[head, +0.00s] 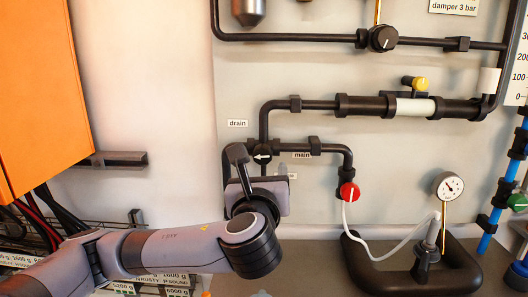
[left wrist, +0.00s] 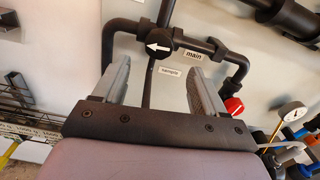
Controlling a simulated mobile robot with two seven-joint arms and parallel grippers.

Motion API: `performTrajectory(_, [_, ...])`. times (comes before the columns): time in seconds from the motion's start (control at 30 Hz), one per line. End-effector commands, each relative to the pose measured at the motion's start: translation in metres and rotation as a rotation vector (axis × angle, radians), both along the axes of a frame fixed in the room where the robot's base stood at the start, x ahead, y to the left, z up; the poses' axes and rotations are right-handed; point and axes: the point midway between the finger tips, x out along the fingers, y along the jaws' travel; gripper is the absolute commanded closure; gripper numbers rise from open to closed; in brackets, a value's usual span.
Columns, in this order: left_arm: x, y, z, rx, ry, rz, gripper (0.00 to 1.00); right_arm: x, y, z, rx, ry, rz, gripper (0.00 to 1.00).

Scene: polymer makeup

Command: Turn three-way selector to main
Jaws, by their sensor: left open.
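The three-way selector (head: 263,154) is a round black knob with a white arrow on a black pipe junction. Its arrow points left in the head view and also in the left wrist view (left wrist: 157,46). The "main" label (head: 301,155) is to its right, the "drain" label (head: 237,123) up to its left, and the "sample" label (left wrist: 169,71) below it. My left gripper (head: 261,168) is open and empty just in front of and below the selector. In the left wrist view its fingers (left wrist: 157,72) stand either side of the selector's lower area; contact cannot be told. My right gripper is not in view.
A red knob (head: 348,193) with a white hose is right of the selector. A pressure gauge (head: 449,186) and black base stand further right. Black pipes with a yellow-knobbed valve (head: 420,84) run above. An orange panel (head: 40,90) and wire rack fill the left.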

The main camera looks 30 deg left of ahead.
Motion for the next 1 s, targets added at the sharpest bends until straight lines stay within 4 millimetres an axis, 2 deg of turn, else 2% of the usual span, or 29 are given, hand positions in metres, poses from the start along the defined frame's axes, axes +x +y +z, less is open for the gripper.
performTrajectory(0.17, [0.004,0.006,0.005,0.018,-0.001,0.013,0.29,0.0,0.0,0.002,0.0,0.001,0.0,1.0])
performTrajectory(0.6, [0.052,0.035,0.004,0.015,0.001,0.012,0.29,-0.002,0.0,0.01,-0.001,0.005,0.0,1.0])
performTrajectory(1.0, [0.06,0.039,0.003,0.013,0.0,0.009,0.29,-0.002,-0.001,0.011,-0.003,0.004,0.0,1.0])
